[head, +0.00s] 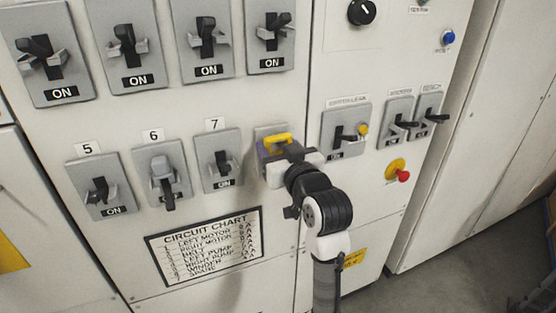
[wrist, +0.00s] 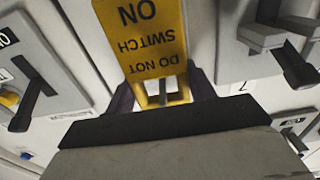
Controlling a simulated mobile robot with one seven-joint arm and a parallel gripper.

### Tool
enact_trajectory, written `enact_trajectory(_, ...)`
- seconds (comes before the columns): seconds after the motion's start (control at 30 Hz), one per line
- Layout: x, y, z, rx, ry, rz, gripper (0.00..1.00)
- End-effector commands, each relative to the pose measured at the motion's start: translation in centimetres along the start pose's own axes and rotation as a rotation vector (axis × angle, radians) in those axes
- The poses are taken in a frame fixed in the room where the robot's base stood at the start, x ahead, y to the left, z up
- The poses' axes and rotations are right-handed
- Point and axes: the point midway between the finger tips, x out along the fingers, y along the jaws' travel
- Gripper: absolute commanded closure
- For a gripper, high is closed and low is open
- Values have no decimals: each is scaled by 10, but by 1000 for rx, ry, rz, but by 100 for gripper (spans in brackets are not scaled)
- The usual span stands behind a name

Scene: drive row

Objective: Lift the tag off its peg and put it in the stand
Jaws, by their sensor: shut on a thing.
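The tag is a yellow plate with black lettering, "DO NOT SWITCH ON", upside down in the wrist view (wrist: 152,42). In the head view the tag (head: 281,138) shows as a small yellow piece in front of a grey switch plate right of switch 7. My gripper (wrist: 163,95) is shut on the tag's open-framed end, a finger on each side. In the head view my gripper (head: 273,151) is close to the panel. A thin grey piece shows inside the yellow frame; I cannot tell whether it is the peg. I cannot make out the stand.
Switch 7 (head: 220,161) is just left of my gripper, with a row of "ON" switches above. To the right are a larger switch (head: 345,132) and a red button on yellow (head: 399,172). A circuit chart (head: 206,243) is below left.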

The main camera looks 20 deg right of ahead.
Motion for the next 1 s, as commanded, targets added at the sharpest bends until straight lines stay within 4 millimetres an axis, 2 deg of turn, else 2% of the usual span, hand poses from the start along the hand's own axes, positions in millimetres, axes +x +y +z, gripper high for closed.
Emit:
enact_trajectory(0.37,0,0,-3,-1,1,0,69)
enact_trajectory(0.57,0,0,-17,-3,3,0,69)
enact_trajectory(0.77,-48,1,-13,-1,4,5,69)
enact_trajectory(1.0,-123,1,-6,-9,6,7,69)
